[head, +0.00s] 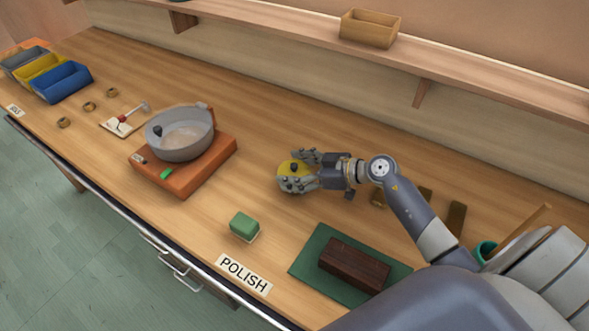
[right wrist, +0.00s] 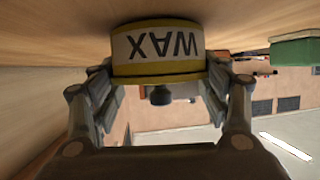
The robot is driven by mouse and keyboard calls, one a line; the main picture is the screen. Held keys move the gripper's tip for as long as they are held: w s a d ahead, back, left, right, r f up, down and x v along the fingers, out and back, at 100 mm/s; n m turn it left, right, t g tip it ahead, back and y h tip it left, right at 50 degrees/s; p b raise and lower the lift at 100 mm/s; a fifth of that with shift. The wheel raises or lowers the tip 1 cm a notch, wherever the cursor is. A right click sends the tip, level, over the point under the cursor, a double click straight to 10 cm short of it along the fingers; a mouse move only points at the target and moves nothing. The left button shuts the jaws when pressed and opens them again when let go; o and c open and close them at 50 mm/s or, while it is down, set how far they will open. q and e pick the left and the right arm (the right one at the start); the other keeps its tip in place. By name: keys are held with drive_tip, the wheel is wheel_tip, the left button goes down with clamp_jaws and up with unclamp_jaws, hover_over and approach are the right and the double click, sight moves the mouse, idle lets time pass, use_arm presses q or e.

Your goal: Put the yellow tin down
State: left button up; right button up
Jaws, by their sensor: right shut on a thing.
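The yellow tin (head: 285,168) has a dark knob on top. In the right wrist view the tin (right wrist: 158,68) shows a white label reading WAX, upside down in the picture. My right gripper (head: 296,171) is shut on the tin, with fingers on both sides of it. The tin is at or just above the wooden bench top; I cannot tell whether it touches. My left gripper is not in view.
A grey pan (head: 181,134) on an orange base (head: 213,160) stands left of the tin. A green block (head: 244,226) lies in front, near a POLISH label (head: 243,274). A dark wooden block (head: 354,265) rests on a green mat (head: 309,258). Bare bench surrounds the tin.

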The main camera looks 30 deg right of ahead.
idle(0.3)
drive_tip(key=o, duration=2.1)
drive_tip(key=shift+f, duration=0.1)
drive_tip(key=b+v, duration=0.1)
drive_tip(key=v, duration=1.1)
